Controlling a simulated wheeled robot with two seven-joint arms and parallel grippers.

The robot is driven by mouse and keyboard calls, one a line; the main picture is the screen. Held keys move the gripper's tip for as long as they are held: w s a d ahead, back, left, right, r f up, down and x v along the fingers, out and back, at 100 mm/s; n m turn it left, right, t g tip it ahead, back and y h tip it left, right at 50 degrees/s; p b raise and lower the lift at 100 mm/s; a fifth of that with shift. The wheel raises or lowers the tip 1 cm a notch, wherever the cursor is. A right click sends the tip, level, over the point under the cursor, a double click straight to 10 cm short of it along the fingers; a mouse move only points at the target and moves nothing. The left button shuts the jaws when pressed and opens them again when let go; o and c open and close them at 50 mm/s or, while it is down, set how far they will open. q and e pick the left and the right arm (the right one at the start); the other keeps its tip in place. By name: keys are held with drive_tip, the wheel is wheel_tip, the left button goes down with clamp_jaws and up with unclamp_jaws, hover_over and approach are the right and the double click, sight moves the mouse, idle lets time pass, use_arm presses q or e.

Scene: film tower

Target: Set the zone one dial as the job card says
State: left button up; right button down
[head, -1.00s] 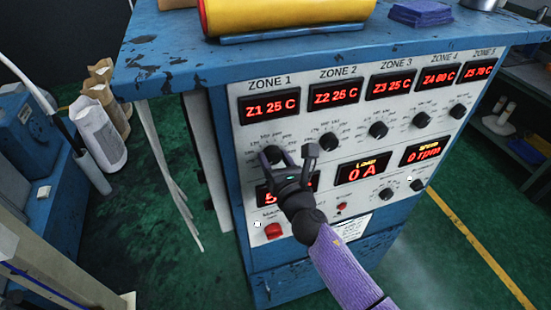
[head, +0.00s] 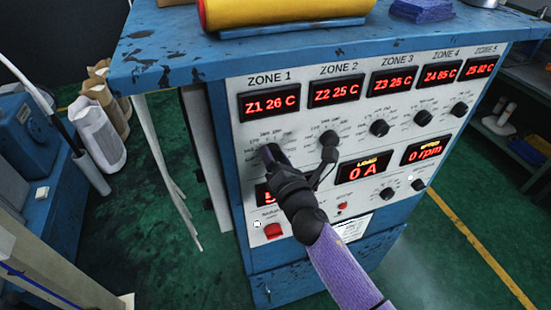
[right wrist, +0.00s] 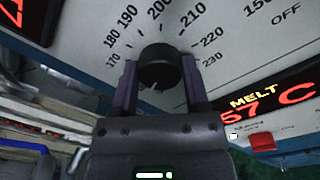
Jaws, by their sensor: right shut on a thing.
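The zone one dial (head: 265,153) is a black round knob under the red "Z1 26 C" display (head: 269,103) on the white panel. My right gripper (head: 271,154) is shut on it. In the right wrist view the knob (right wrist: 160,68) sits between both fingers (right wrist: 159,84), with scale numbers from 170 to 230 around its upper side. A small pale mark shows low on the knob; where it points on the scale is hard to tell. The job card cannot be made out for certain. My left gripper is not in view.
The zone two dial (head: 328,139) is close to the right of my gripper. A red button (head: 273,231) is below. A white printed sheet (head: 352,229) is low on the panel. A yellow roll (head: 285,12) lies on the blue top (head: 165,55). Pale sacks (head: 100,130) stand left.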

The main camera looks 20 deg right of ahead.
drive_tip(key=m, duration=0.6)
drive_tip(key=shift+f+m+b, duration=0.1)
drive_tip(key=shift+m+b, duration=0.2)
drive_tip(key=shift+b, duration=0.1)
drive_tip(key=m, duration=0.5)
drive_tip(key=shift+m+h, duration=0.3)
drive_tip(key=shift+m, duration=0.1)
drive_tip(key=m+p, duration=0.1)
drive_tip(key=m, duration=0.5)
drive_tip(key=m+p, duration=0.1)
drive_tip(key=m, duration=0.5)
drive_tip(key=shift+a+f+h, duration=0.1)
drive_tip(key=shift+f+h, duration=0.05)
drive_tip(key=shift+h, duration=0.15)
drive_tip(key=shift+m, duration=0.3)
drive_tip(key=shift+c, duration=0.4)
unclamp_jaws()
drive_tip(key=shift+s, duration=0.1)
drive_tip(key=s, duration=0.9)
drive_tip(key=shift+s, duration=0.4)
